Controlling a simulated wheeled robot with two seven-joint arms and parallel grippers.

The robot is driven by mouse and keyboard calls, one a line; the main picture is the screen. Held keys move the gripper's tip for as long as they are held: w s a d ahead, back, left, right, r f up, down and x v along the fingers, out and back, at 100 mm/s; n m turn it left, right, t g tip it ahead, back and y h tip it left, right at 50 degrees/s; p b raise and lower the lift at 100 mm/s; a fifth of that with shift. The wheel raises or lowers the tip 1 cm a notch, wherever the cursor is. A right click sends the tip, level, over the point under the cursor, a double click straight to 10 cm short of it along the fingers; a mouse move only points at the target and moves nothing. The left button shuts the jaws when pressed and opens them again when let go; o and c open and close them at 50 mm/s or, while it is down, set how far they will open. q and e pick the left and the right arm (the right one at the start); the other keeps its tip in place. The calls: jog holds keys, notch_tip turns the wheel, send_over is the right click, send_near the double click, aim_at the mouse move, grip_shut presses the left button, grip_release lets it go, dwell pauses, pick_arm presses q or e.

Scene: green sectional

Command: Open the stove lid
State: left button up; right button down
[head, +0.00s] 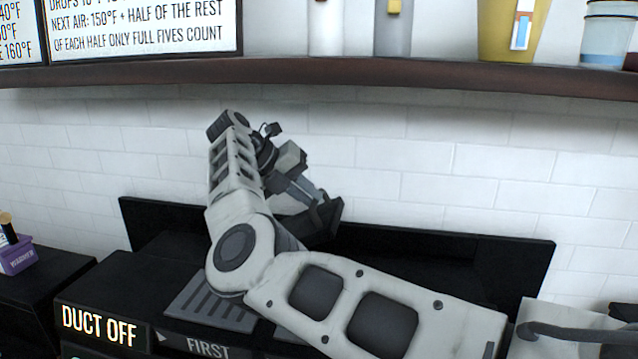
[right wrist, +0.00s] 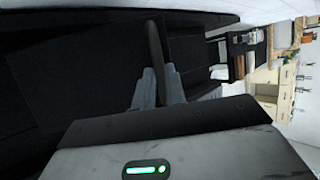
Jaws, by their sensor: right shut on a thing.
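The black stove stands against the white tiled wall, and a wide black panel (head: 460,262) rises at its back. I cannot tell from the head view whether this panel is the lid or a fixed back. My right arm crosses in front of the stove and hides much of it. My right gripper (head: 312,198) is near the panel's upper edge. In the right wrist view the right gripper (right wrist: 158,90) is shut on a dark bar-like handle (right wrist: 154,42), beside a large dark flat surface (right wrist: 75,85). My left gripper is not in view.
A brown shelf (head: 330,80) with containers runs above the stove. A purple box (head: 16,256) stands at the left. A grey vent-like plate (head: 212,306) and a "DUCT OFF" label (head: 100,326) are at the front. A pale object with a grey handle (head: 570,330) is at the lower right.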

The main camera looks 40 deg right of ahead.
jog(key=shift+w+a+r+p, duration=0.5)
jog(key=shift+w+r+p, duration=0.1)
jog(key=shift+r+p, duration=0.2)
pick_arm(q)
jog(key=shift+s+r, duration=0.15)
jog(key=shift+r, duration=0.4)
pick_arm(e)
jog(key=shift+w+a, duration=0.15)
jog(key=shift+a, duration=0.05)
jog(key=shift+f, duration=0.1)
jog(key=c, duration=1.5)
grip_release()
jog(key=shift+w, duration=0.1)
jog(key=shift+o, duration=0.2)
pick_arm(q)
jog(key=p, duration=0.2)
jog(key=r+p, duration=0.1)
jog(key=p, duration=0.2)
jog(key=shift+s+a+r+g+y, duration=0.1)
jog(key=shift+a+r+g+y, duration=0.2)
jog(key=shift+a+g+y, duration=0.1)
pick_arm(e)
jog(key=v, duration=0.7)
jog(key=shift+a, duration=0.2)
